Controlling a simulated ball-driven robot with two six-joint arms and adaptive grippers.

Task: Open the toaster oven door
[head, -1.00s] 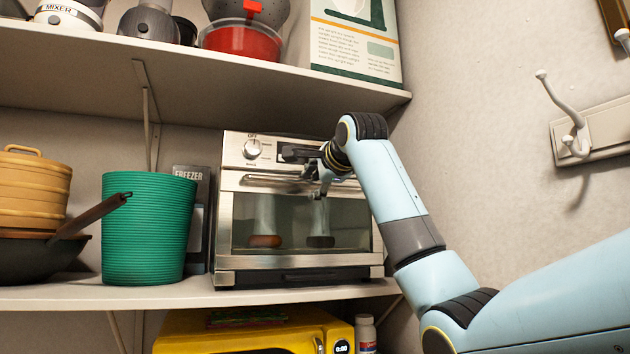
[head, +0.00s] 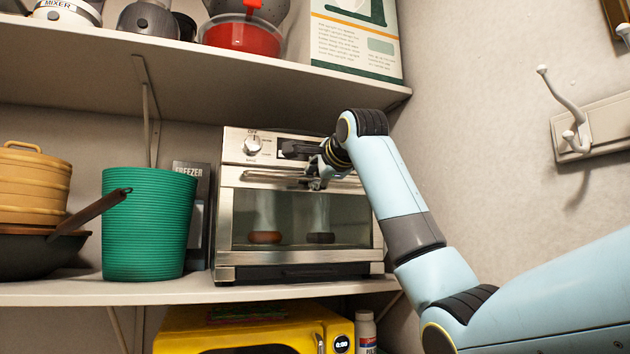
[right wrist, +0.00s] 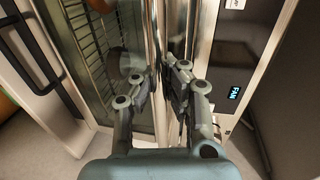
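The toaster oven (head: 230,230) is a silver box on the middle shelf, with its glass door (head: 290,215) closed. A horizontal metal handle (head: 262,178) crosses the top of the door. My right gripper (head: 316,182) is at the right half of this handle. In the right wrist view my gripper (right wrist: 161,75) has one finger on each side of the handle (right wrist: 158,125), drawn in close around it; the exact contact is hard to see. My left gripper is not in view.
A green ribbed bin (head: 150,225) and a dark pan (head: 40,258) stand left of the oven. A shelf (head: 200,75) is close above, and a wall (head: 460,120) stands to the right. A yellow appliance (head: 240,335) sits below.

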